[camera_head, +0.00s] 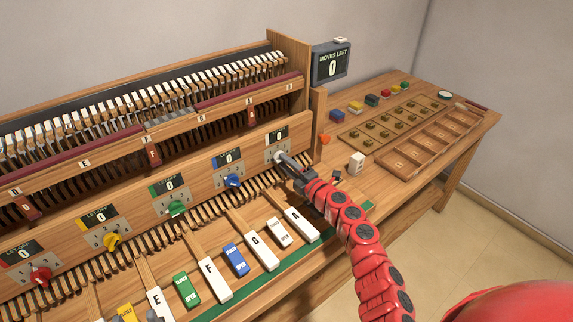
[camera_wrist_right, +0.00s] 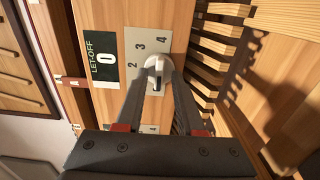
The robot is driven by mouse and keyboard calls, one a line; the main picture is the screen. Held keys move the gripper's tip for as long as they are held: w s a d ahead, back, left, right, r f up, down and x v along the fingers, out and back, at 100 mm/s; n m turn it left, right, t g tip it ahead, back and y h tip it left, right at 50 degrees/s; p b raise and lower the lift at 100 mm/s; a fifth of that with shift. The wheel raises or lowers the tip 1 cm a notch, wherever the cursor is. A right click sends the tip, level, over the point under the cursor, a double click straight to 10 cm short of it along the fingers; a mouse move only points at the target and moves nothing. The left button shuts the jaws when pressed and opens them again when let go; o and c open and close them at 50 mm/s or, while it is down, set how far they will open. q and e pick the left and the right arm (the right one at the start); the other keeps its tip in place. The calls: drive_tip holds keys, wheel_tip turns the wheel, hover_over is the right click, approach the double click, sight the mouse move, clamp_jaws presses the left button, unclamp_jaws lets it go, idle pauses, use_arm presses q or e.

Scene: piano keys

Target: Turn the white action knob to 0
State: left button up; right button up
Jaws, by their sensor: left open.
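The white action knob (camera_wrist_right: 156,74) sits on a pale dial plate (camera_wrist_right: 148,44) in the right wrist view, with digits 2, 3 and 4 beside it. The dark LET-OFF display (camera_wrist_right: 104,60) next to it reads 0. My right gripper (camera_wrist_right: 158,70) has its two fingers on either side of the knob's grip and appears shut on it. In the head view the right gripper (camera_head: 283,158) is at the rightmost dial, covering most of the knob.
Blue (camera_head: 232,180), green (camera_head: 176,207), yellow (camera_head: 112,241) and red (camera_head: 40,276) knobs line the panel to the left. Lettered keys (camera_head: 262,252) lie below. A MOVES LEFT sign (camera_head: 332,64) reads 0. Trays and small blocks stand on the right bench.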

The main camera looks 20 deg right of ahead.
idle(0.3)
drive_tip(key=p+v, duration=0.1)
drive_tip(key=v, duration=1.6)
drive_tip(key=shift+s+d+r+p, duration=0.1)
drive_tip(key=shift+s+p, duration=0.1)
drive_tip(key=shift+p, duration=0.1)
